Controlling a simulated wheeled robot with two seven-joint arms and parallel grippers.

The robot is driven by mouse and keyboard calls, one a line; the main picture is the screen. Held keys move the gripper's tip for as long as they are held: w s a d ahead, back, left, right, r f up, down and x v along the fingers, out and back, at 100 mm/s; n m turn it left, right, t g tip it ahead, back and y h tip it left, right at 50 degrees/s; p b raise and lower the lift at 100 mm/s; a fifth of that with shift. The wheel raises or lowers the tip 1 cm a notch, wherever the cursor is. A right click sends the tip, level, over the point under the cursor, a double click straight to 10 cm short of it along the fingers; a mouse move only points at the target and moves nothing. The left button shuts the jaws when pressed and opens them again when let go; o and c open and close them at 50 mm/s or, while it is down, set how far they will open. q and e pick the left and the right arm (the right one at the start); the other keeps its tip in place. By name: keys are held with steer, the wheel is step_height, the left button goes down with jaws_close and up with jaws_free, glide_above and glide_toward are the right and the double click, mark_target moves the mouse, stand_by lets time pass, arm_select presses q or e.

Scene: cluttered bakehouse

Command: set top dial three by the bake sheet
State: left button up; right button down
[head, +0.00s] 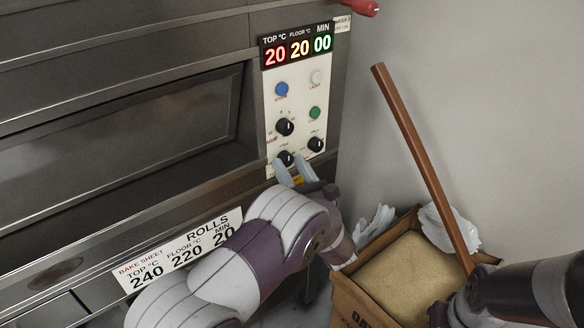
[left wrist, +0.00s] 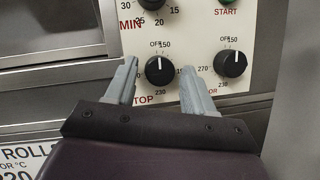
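The top dial (left wrist: 159,70) is a black knob with a white pointer line aimed up at OFF. TOP is printed below it, with 150 and 190 on its right and 230 below. In the head view the top dial (head: 284,158) is partly covered by my left gripper (head: 287,174). In the left wrist view my left gripper (left wrist: 159,84) is open, one grey finger on each side of the dial, with gaps showing. The bake sheet (head: 180,250) reads ROLLS, TOP 240, FLOOR 220, MIN 20. My right gripper is not in view.
The floor dial (left wrist: 231,64) sits close right of the left gripper's right finger. The minutes dial (head: 284,127) is above. The display (head: 297,47) reads 20, 20, 00. A cardboard box (head: 372,300) and a brown pole (head: 420,160) stand at right.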

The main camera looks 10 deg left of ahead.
arm_select(q)
steer(key=c, duration=0.7)
steer(key=shift+m, duration=0.5)
